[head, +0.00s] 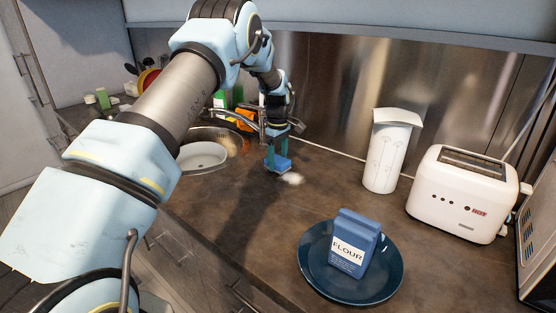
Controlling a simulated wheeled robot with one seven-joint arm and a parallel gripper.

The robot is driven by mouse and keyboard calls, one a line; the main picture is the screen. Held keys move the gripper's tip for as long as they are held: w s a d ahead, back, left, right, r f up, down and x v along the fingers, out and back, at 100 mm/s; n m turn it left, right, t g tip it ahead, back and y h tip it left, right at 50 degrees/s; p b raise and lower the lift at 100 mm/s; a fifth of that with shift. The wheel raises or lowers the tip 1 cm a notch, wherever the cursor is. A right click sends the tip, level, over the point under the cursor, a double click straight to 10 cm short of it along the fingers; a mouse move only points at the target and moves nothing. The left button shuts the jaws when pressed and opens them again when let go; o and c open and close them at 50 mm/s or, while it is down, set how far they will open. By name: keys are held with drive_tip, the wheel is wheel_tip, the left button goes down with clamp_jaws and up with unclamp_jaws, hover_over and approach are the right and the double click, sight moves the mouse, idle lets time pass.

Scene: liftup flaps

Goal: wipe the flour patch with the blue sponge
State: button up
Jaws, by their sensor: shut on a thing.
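My gripper (277,150) points down over the counter near the sink. It is shut on the blue sponge (278,166), which sits at the counter surface or just above it; I cannot tell whether it touches. The white flour patch (293,179) shows on the dark counter just to the right and front of the sponge. Part of the patch may be hidden behind the sponge.
A dark blue plate (385,285) holds a blue flour bag (352,245) at the front. A white paper roll (385,150) and a white toaster (463,193) stand to the right. The sink (232,141) lies left. Counter (230,225) between sink and plate is clear.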

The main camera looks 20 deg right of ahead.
sight(287, 163)
drive_tip(key=shift+f+b, duration=0.5)
drive_tip(key=shift+f, duration=0.45)
drive_tip(key=shift+s+d, duration=0.1)
drive_tip(key=shift+s+d+r, duration=0.1)
drive_tip(key=shift+s+d, duration=0.3)
drive_tip(key=shift+s, duration=0.35)
drive_tip(key=shift+s+d+r, duration=0.1)
drive_tip(key=shift+s+d, duration=0.25)
drive_tip(key=shift+s, duration=0.4)
drive_tip(key=shift+s+d+f, duration=0.1)
drive_tip(key=shift+s+d, duration=0.2)
drive_tip(key=shift+s, duration=0.3)
drive_tip(key=shift+s+d+f, duration=0.1)
drive_tip(key=shift+s+d, duration=0.2)
drive_tip(key=shift+s, duration=0.3)
drive_tip(key=shift+s+d, duration=0.3)
drive_tip(key=shift+s, duration=0.3)
drive_tip(key=shift+s+d, duration=0.35)
drive_tip(key=shift+s, duration=0.35)
drive_tip(key=shift+s+d, duration=0.35)
drive_tip(key=shift+s, duration=0.35)
drive_tip(key=shift+r, duration=0.1)
drive_tip(key=shift+w+a, duration=0.8)
drive_tip(key=shift+w, duration=0.8)
drive_tip(key=shift+w+a, duration=0.85)
drive_tip(key=shift+w, duration=0.75)
drive_tip(key=shift+w+a, duration=0.8)
drive_tip(key=shift+w, duration=0.8)
drive_tip(key=shift+d, duration=0.1)
